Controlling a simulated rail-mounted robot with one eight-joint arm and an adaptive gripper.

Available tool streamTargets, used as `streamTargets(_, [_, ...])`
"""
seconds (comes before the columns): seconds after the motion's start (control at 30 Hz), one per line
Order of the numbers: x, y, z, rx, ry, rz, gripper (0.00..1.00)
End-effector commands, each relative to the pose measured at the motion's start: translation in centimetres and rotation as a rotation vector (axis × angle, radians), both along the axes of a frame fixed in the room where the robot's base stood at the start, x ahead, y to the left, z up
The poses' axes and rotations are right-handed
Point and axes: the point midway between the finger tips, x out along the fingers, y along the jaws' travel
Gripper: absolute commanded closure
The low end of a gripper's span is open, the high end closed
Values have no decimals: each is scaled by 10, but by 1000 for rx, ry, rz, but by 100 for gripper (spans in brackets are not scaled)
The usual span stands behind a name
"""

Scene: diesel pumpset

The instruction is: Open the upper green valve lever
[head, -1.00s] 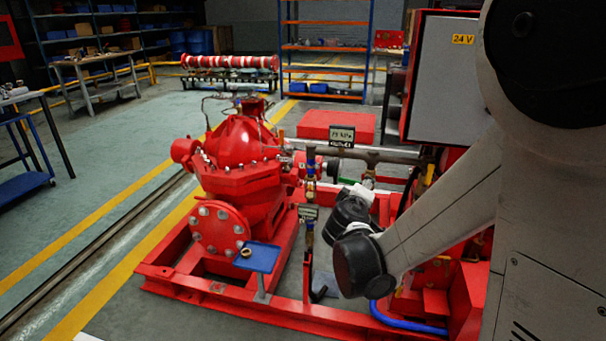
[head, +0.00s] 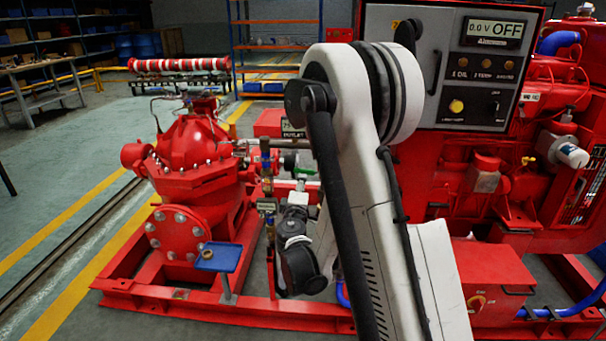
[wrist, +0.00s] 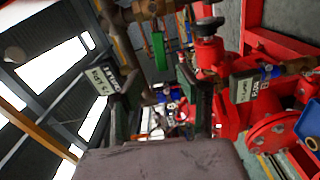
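The green valve lever (wrist: 158,50) hangs by the brown pipework in the wrist view, just beyond my fingertips and between their lines. Green also shows at the upper valve (head: 290,162) in the head view, close above my wrist. My gripper (wrist: 150,82) is open, with its two dark green-edged fingers apart and nothing seen between them. A gap seems to remain between the fingers and the lever; exact depth is hard to tell. In the head view my arm covers part of the valve area.
A display tag (wrist: 105,80) is close to the left finger, and another tag (wrist: 243,87) is right of the right finger. The red pump (head: 190,165) and small blue tray (head: 218,257) stand left. The grey control panel (head: 440,70) is behind my arm.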

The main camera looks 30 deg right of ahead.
Motion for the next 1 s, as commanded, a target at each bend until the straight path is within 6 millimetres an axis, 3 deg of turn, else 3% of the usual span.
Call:
streamTargets(0.3, [50,-33,-1,1,0,-2,65])
streamTargets(0.5, [72,-46,-1,1,0,-1,65])
streamTargets(0.97, [82,-52,0,1,0,0,65])
streamTargets(1.0, [82,-52,0,1,0,0,69])
